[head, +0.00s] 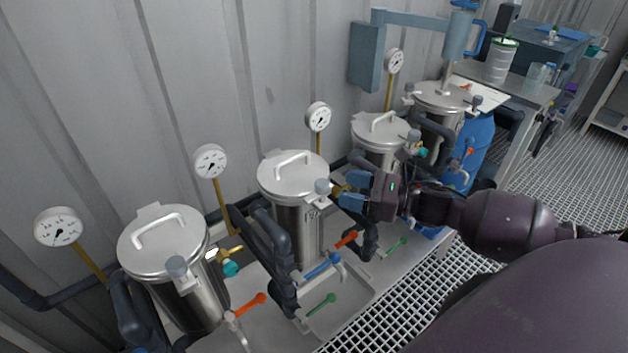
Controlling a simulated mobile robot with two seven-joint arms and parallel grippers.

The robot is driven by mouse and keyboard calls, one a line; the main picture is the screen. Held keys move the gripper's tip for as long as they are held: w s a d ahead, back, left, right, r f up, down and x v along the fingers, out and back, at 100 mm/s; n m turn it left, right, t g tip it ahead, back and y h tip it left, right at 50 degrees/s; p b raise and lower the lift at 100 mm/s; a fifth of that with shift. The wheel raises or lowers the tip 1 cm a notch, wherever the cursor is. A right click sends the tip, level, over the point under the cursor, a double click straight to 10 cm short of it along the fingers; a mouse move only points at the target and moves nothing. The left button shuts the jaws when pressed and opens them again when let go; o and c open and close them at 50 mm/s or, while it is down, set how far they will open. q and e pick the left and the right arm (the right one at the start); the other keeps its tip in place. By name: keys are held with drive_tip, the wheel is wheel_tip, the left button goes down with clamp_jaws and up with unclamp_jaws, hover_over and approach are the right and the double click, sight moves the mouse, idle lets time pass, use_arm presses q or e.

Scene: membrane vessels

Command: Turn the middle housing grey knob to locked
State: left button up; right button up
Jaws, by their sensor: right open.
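The middle housing (297,225) is a steel vessel with a flat lid and a looped handle (292,160). Its grey knob (322,187) sits at the right edge of the lid. My right gripper (347,190) comes in from the right, with its two blue fingertips apart and pointing at the knob. The fingertips are just right of the knob, around or in front of a small brass fitting there. I cannot tell whether they touch anything. The knob's lock marking is too small to read. My left gripper is not in view.
Similar steel housings stand at the left (185,300) and behind right (378,130), each with a grey knob. Dial gauges (318,117) rise on brass stems along the wall. Dark pipes and orange (346,239), blue and green handles lie below. Floor grating (385,305) is clear at front.

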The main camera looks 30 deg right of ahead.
sight(317, 191)
drive_tip(key=x, duration=0.8)
drive_tip(key=shift+w+a, duration=0.15)
drive_tip(key=shift+w, duration=0.05)
drive_tip(key=shift+c, duration=0.4)
